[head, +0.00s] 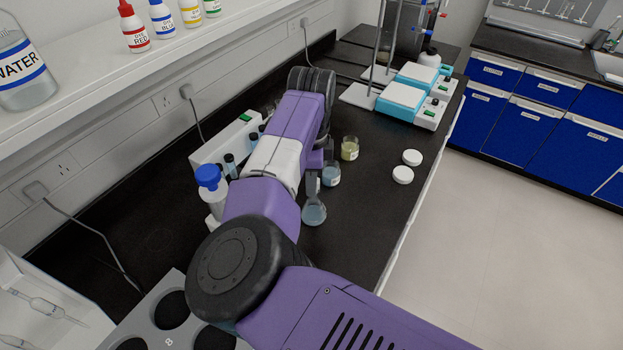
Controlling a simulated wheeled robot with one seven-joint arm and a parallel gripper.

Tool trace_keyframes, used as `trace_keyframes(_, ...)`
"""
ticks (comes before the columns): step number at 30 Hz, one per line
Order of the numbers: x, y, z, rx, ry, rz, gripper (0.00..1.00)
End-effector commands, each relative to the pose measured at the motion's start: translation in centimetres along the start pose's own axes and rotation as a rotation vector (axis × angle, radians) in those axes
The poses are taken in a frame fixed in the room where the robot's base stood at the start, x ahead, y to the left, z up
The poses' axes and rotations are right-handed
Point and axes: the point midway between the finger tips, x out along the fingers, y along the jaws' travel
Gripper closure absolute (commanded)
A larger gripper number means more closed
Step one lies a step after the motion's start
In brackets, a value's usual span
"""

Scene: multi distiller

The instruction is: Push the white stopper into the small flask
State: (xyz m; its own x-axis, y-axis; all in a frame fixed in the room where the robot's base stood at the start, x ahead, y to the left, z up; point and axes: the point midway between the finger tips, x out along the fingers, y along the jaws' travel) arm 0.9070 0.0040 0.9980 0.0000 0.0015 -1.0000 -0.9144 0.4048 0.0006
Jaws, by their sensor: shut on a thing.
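The small flask (314,213) is a conical glass flask with pale blue liquid, upright on the black bench just in front of my arm. My gripper (313,186) points down at the flask's neck, with its fingertips at the mouth. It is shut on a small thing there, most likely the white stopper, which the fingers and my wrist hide. I cannot tell whether the stopper touches the flask's mouth.
Beakers with blue (331,175) and yellow liquid (350,149) stand close behind the flask. Two white round lids (403,175) lie to the right. A blue-capped bottle (208,178) and a white rack device (222,143) are left of my arm. Blue-white hotplates (402,101) stand farther back.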

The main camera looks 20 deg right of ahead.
Motion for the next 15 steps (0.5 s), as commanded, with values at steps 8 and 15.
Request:
trace_keyframes(8, 0.05, 0.0, 0.0, 0.0, 0.0, 0.0, 0.49)
trace_keyframes(15, -0.2, -0.03, 0.02, 0.0, 0.0, -0.001, 0.49)
